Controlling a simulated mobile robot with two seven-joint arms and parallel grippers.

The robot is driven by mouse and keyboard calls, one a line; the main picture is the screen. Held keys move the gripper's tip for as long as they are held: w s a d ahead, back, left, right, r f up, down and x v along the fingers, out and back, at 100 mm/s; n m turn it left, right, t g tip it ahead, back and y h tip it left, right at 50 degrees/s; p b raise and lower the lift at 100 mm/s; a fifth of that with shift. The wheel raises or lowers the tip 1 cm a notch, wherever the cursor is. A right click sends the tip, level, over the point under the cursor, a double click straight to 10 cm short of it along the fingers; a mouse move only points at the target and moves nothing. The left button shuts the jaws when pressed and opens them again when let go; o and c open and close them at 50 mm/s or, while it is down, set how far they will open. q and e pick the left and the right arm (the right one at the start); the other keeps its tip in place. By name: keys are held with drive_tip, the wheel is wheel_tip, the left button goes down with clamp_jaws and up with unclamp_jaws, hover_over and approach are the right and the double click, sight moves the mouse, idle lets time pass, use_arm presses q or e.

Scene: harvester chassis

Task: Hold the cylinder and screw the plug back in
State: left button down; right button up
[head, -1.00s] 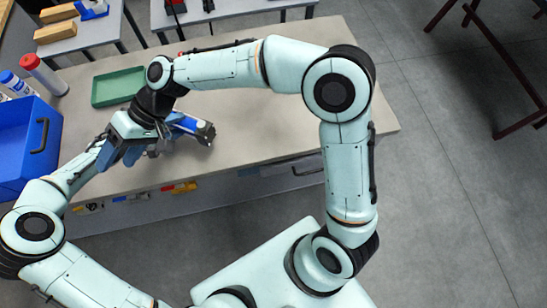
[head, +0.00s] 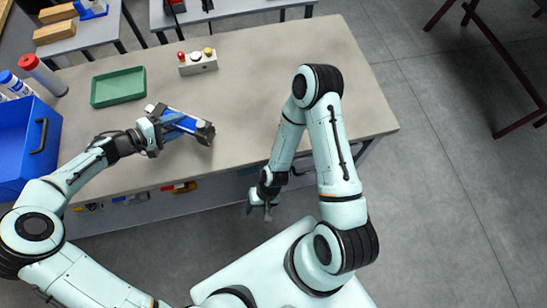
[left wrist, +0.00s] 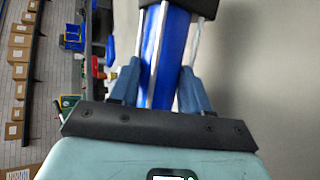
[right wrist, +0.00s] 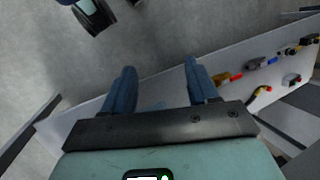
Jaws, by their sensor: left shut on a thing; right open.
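The cylinder (head: 187,121), a blue body with silver rods and dark end blocks, is held over the near left part of the workbench. I cannot tell from the head view whether it touches the top. My left gripper (head: 170,121) is shut on its body. The left wrist view shows the blue body (left wrist: 160,62) between both fingers, with a dark end block beyond. My right gripper (head: 259,208) is open and empty, low off the bench's front edge, away from the cylinder. I cannot make out the plug.
The workbench (head: 300,70) is bare at middle and right. A green tray (head: 118,88) and a button box (head: 198,63) stand behind the cylinder. A blue bin (head: 22,150) and bottles (head: 42,75) are at left. Tools (right wrist: 262,65) hang on the bench front.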

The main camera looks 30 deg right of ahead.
use_arm(q)
drive_tip(key=shift+r, duration=0.25)
drive_tip(key=shift+w, duration=0.1)
use_arm(e)
drive_tip(key=shift+t+h, duration=0.3)
drive_tip(key=shift+h, duration=0.2)
drive_tip(key=s+d, duration=0.1)
drive_tip(key=s+d+f, duration=0.2)
drive_tip(key=d, duration=0.1)
drive_tip(key=shift+s+d, duration=0.1)
drive_tip(key=shift+s, duration=0.2)
